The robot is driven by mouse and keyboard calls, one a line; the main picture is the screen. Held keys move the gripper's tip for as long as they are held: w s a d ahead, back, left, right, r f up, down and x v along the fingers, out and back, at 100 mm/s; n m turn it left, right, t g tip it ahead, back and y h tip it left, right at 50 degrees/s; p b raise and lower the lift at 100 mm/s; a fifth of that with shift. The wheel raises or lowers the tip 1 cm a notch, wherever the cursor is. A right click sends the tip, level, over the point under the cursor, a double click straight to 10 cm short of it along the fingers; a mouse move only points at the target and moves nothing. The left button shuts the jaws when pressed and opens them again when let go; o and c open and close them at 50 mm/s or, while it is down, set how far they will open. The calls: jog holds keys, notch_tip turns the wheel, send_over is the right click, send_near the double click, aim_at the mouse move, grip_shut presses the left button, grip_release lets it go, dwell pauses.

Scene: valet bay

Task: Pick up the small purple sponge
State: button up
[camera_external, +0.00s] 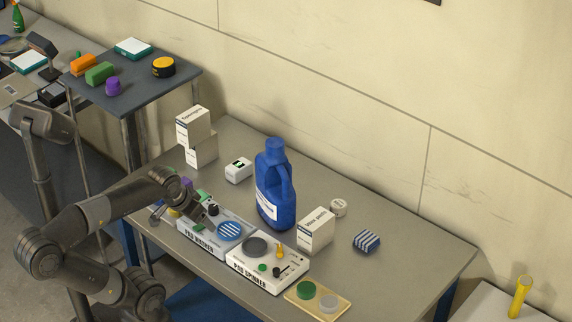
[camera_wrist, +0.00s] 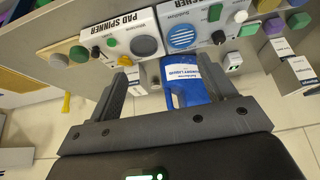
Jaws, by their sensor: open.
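A small purple block (camera_external: 187,183) shows on the grey bench just behind my arm's end, partly hidden by it. It also shows in the wrist view as a purple piece (camera_wrist: 274,25) at the upper right, with green pieces (camera_wrist: 249,29) on either side. A second purple item (camera_external: 113,86) stands on the dark side table beside a green block (camera_external: 100,73) and an orange block (camera_external: 83,65). I cannot tell for sure which is the sponge. My gripper (camera_wrist: 166,82) is open and empty; the purple piece is outside its jaws, off to the right in the wrist view.
The pad washer (camera_external: 208,238) and pad spinner (camera_external: 267,262) stand along the bench's front. A tall blue jug (camera_external: 273,190) stands behind them, with white boxes (camera_external: 193,125) at the back left. A wax box (camera_external: 315,231) and striped block (camera_external: 367,241) are right. The bench's right end is clear.

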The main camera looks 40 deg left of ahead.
jog(key=c, duration=0.5)
jog(key=g, duration=0.6)
send_over(186, 179)
notch_tip(186, 179, down, 10)
notch_tip(186, 179, down, 5)
jog(key=shift+a, duration=0.1)
jog(key=shift+f, duration=2.85)
